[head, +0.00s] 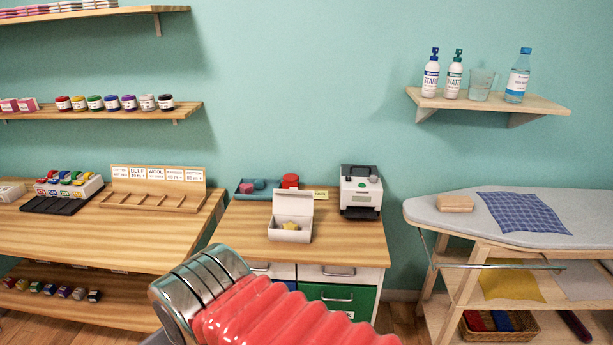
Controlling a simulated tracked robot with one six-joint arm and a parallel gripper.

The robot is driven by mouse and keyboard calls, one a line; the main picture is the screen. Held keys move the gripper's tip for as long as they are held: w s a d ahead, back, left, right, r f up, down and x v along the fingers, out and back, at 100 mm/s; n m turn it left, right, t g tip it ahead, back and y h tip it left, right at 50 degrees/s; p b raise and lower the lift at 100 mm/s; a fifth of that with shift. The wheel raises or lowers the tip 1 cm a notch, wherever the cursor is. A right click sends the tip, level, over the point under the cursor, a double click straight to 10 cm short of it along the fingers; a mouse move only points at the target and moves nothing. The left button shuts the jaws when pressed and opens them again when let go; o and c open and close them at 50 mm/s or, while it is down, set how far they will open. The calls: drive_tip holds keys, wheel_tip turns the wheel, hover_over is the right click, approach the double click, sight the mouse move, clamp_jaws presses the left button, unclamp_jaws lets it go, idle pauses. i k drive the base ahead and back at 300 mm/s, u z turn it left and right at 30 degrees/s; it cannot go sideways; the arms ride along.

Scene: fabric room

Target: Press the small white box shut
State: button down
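The small white box (289,236) stands on the wooden top of the drawer cabinet (340,245), near the middle of the picture. Its lid is up at the back, so the box is open. A small yellow thing lies inside it. My arm, with a red ribbed sleeve and a metal collar, crosses the lower middle of the picture in front of the cabinet. The fingers of my gripper do not show. No part of my arm is seen touching the box.
A white label printer-like machine (361,190) stands right of the box. Behind the box are a blue-grey tray (245,196), a red round thing (290,181) and a yellow label (321,195). A wooden table (95,235) is left, an ironing board (450,217) right. The cabinet top's front right is clear.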

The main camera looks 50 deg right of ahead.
sight(292, 201)
drive_tip(key=z, duration=0.35)
drive_tip(key=i, duration=0.6)
drive_tip(key=z, duration=1)
drive_tip(key=i, duration=0.75)
drive_tip(key=z, duration=0.55)
